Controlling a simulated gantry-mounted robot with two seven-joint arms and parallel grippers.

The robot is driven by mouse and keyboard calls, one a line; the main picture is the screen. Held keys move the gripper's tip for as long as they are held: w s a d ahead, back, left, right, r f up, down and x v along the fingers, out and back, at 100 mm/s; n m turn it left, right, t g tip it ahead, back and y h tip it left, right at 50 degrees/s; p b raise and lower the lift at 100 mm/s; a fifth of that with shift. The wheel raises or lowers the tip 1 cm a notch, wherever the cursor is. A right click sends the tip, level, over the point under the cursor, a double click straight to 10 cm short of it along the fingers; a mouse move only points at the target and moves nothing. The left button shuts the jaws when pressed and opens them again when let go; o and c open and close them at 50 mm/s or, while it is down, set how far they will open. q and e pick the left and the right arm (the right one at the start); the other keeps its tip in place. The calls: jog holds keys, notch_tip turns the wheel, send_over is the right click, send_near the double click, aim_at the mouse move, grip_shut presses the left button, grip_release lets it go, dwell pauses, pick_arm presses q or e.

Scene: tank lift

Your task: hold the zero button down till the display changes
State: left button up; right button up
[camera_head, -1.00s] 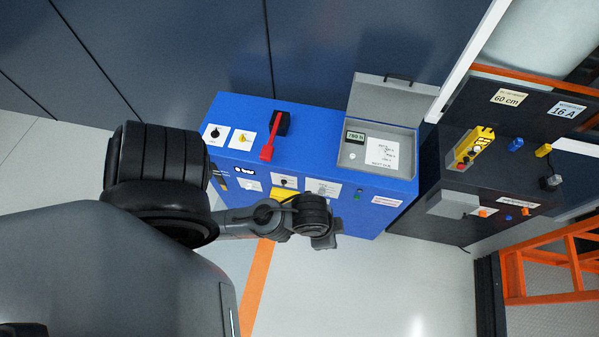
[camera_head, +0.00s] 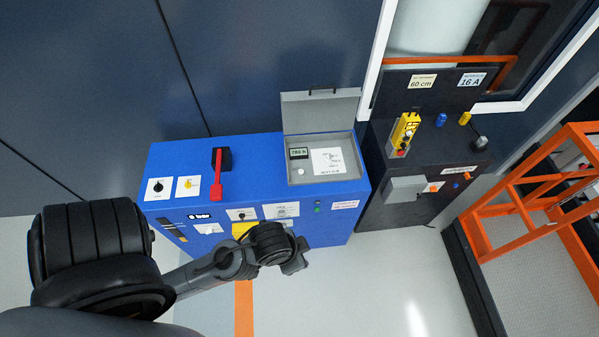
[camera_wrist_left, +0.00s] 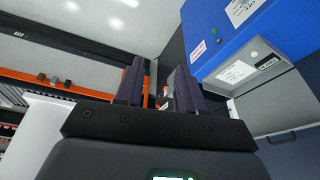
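My left gripper (camera_head: 296,262) is low in front of the cabinet, well apart from the button. In the left wrist view its two fingers (camera_wrist_left: 159,78) stand apart with nothing between them. The display (camera_wrist_left: 268,63) also shows there, to their right. My right gripper is not in view.
The box's grey lid (camera_head: 320,110) stands raised behind it. A red lever (camera_head: 217,185) stands at the cabinet's left. A dark cabinet with a yellow control unit (camera_head: 404,134) is at the right, and an orange frame (camera_head: 530,205) beyond. The floor in front is clear.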

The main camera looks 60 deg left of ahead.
pick_arm(q)
jog(key=shift+c, duration=0.4)
grip_shut()
dwell(1.5)
